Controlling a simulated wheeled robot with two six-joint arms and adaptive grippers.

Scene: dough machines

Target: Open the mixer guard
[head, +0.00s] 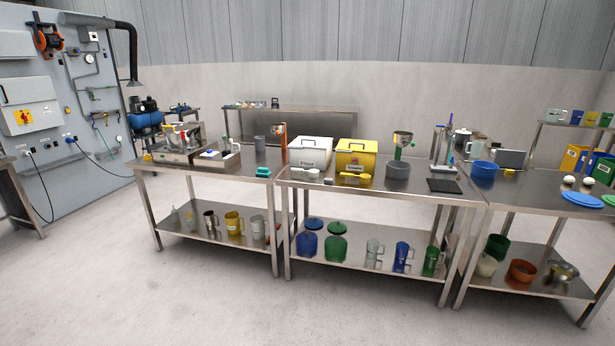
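I cannot make out a mixer or its guard in the head view. Neither of my grippers is in view.
Lower shelves hold jugs and bowls. A grey wall panel (55,120) stands left. The foreground floor is clear.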

